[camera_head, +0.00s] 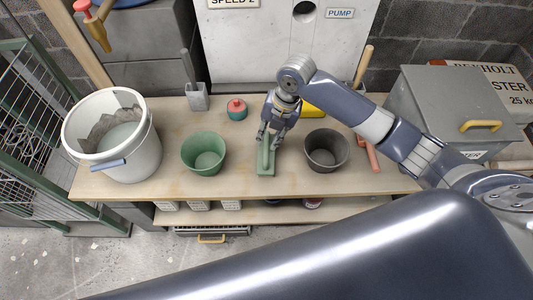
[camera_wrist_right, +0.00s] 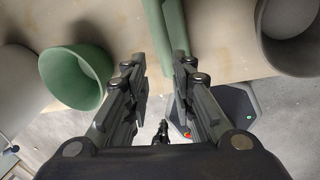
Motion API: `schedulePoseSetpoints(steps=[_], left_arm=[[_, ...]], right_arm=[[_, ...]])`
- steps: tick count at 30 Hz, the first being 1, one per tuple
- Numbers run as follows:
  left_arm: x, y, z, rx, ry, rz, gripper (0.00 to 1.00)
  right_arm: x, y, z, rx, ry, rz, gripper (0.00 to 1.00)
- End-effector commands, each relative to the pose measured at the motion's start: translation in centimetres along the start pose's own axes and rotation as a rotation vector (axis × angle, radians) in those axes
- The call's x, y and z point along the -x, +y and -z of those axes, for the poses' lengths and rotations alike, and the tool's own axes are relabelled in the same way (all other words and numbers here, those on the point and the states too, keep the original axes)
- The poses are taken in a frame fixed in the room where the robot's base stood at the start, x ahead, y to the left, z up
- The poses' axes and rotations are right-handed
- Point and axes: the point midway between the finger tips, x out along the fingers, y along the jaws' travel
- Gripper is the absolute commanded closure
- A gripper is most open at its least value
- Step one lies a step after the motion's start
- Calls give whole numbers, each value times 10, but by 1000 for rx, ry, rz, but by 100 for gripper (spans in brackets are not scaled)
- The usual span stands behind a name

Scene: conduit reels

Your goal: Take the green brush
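The green brush (camera_head: 266,160) lies on the wooden bench between a green pot and a dark grey pot, its length running toward the bench's front edge. My right gripper (camera_head: 272,134) is over its far part, fingers pointing down. In the right wrist view the two fingers (camera_wrist_right: 160,65) are apart, and the green handle (camera_wrist_right: 168,25) shows beyond the tips, nearer the right finger. I see no finger pressed on it; contact cannot be told. My left gripper is not in view.
The green pot (camera_head: 204,152) stands left of the brush and the dark grey pot (camera_head: 326,150) right of it, both close. A white bucket (camera_head: 135,150) is at the left. Behind are a red-and-teal object (camera_head: 237,110) and a yellow object (camera_head: 313,108). A grey bin (camera_head: 440,110) stands right.

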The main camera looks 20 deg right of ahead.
Motion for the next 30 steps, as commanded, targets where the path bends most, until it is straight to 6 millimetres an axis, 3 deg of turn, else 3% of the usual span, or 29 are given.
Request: schedulePoseSetpoints(steps=[3, 7, 15, 20, 30], left_arm=[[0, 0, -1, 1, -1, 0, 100], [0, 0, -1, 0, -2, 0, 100], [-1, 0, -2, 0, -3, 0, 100], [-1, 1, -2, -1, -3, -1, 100], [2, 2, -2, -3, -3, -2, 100]], right_arm=[[15, -3, -23, 119, -1, 24, 77], [18, -4, -32, 182, 6, 33, 77], [-21, -5, -32, 194, 9, 33, 77], [-33, -6, -32, 194, 6, 33, 77], [-76, -6, -21, 193, 7, 33, 77]])
